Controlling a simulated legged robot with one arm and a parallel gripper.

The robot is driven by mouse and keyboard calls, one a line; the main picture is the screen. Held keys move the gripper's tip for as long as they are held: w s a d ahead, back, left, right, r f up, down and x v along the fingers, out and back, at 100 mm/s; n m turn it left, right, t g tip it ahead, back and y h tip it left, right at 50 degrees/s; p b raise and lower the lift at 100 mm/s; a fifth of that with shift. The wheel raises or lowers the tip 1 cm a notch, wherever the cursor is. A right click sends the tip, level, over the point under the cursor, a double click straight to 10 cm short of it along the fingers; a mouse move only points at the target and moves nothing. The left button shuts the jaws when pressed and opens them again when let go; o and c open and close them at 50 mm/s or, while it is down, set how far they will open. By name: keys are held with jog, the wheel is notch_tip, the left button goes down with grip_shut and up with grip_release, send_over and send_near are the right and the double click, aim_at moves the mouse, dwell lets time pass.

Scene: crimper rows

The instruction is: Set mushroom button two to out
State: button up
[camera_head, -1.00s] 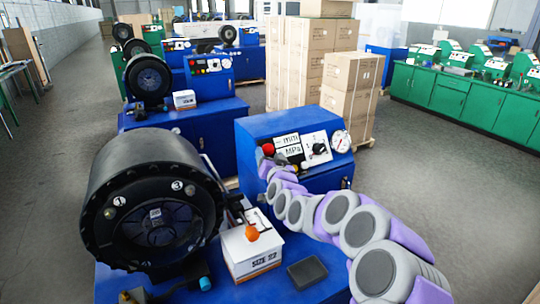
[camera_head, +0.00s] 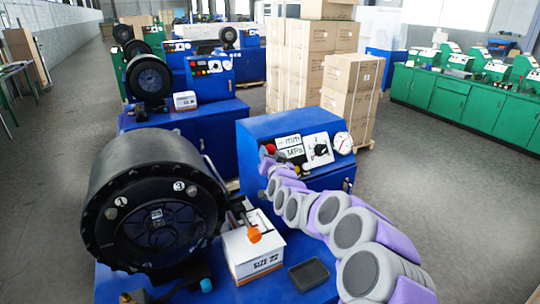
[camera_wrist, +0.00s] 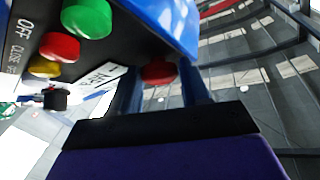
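A red mushroom button (camera_wrist: 158,71) shows in the wrist view between the two fingers of my gripper (camera_wrist: 165,85). The fingers are apart, one on each side of it, and contact cannot be told. In the head view a red button (camera_head: 270,148) sits at the left of the blue console's (camera_head: 255,130) panel, with my gripper (camera_head: 267,162) just below it. No number marking is readable on the button, and whether it is pressed in or out cannot be told.
The wrist view also shows a green button (camera_wrist: 87,18), another red button (camera_wrist: 60,46), a yellow button (camera_wrist: 45,68) and a black knob (camera_wrist: 55,98). A gauge (camera_head: 342,142) is on the console. A black crimper head (camera_head: 155,205) and a white box (camera_head: 252,252) stand at left.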

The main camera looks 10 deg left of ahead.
jog(key=shift+d, duration=0.15)
jog(key=shift+c, duration=1.4)
grip_shut()
jog(key=shift+s+d+r, duration=0.2)
jog(key=shift+s+r, duration=0.1)
jog(key=shift+r, duration=0.2)
